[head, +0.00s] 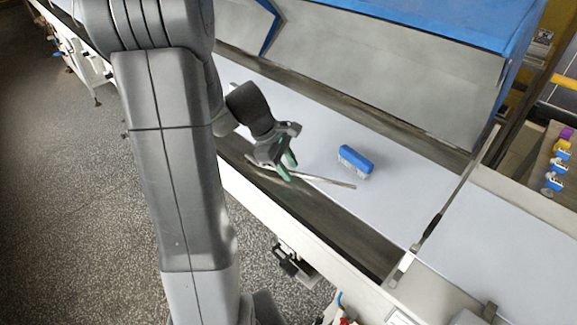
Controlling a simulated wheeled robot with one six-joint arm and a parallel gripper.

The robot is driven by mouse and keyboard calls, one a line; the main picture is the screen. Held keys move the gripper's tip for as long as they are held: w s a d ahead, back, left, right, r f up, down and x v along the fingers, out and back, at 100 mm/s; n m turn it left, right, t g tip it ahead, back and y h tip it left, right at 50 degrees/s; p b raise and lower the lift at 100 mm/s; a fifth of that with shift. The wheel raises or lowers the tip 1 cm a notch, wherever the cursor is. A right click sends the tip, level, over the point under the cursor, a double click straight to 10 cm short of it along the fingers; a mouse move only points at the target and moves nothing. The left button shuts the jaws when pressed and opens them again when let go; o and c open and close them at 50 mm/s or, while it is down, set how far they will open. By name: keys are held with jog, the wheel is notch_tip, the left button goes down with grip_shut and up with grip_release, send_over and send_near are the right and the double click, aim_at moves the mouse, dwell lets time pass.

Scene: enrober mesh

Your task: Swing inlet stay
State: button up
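A thin metal rod (325,181), which may be the inlet stay, runs across the near side of the pale belt. A second slender bar with a dark grip (432,226) slants at the right from the near rail up toward the hood's corner; I cannot tell which of the two is the inlet stay. My gripper (286,165) points down with its green-tipped fingers at the left part of the thin rod. The fingers look slightly apart. I cannot tell whether they touch the rod or hold it.
A blue-backed brush (355,161) lies on the belt (400,195) right of my gripper. The grey and blue hood (380,65) rises behind the belt. Small blue, yellow and purple items (557,165) stand on a side surface at the far right. Speckled floor (80,190) is open at the left.

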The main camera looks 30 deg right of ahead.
jog(key=shift+s+d+f, duration=0.1)
jog(key=shift+f, duration=0.15)
grip_shut()
